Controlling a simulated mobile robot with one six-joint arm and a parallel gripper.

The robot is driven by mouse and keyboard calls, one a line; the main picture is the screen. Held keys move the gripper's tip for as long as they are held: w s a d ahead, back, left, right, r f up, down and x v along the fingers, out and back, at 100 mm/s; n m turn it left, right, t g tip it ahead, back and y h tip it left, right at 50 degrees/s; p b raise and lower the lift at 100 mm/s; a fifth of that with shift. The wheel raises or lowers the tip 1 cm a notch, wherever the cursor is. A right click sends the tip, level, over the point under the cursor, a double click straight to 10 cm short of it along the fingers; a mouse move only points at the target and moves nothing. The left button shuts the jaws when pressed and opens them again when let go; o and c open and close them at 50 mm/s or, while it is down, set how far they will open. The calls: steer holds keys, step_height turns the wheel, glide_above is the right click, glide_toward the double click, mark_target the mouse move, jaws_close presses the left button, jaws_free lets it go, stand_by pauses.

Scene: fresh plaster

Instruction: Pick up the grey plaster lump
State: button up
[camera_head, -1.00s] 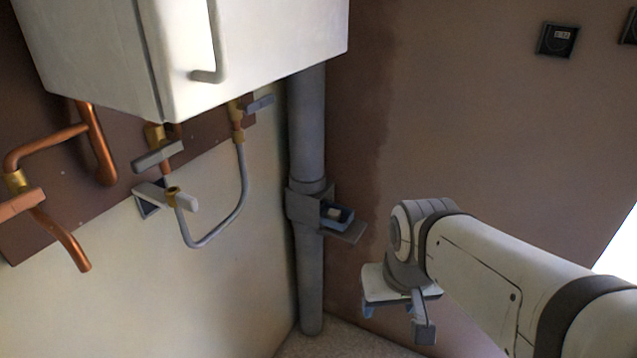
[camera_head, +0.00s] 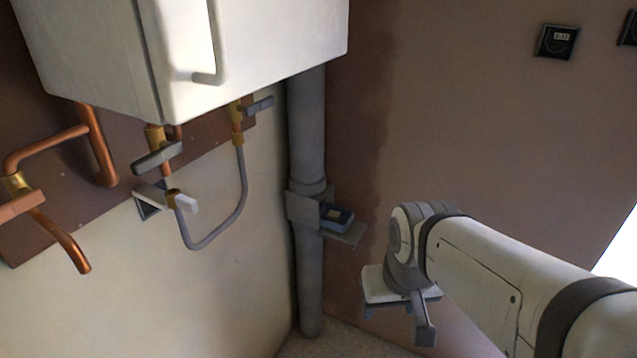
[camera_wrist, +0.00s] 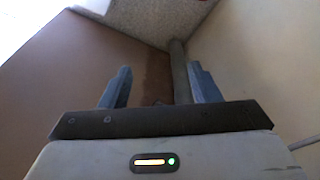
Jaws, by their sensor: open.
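I cannot make out a grey plaster lump for certain in either view. The pipe and the brown wall show behind the fingers.
The grey vertical pipe (camera_head: 307,140) stands in the wall corner. A white cabinet (camera_head: 270,60) hangs above, with copper pipes (camera_head: 100,150), valves and a looped grey hose (camera_head: 240,190) below it. The wall between is bare.

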steer(key=shift+c, duration=0.6)
steer(key=shift+w+r, duration=0.15)
steer(key=shift+w, duration=0.25)
steer(key=m+t+y+b, duration=0.1)
steer(key=m+y+b, duration=0.45)
steer(key=m, duration=1.95)
glide_above(335, 214)
steer(key=s+d, duration=0.3)
step_height(335, 214, down, 17)
steer(key=x, duration=0.7)
steer(key=shift+w+d+f, duration=0.25)
steer(key=shift+w+f, duration=0.05)
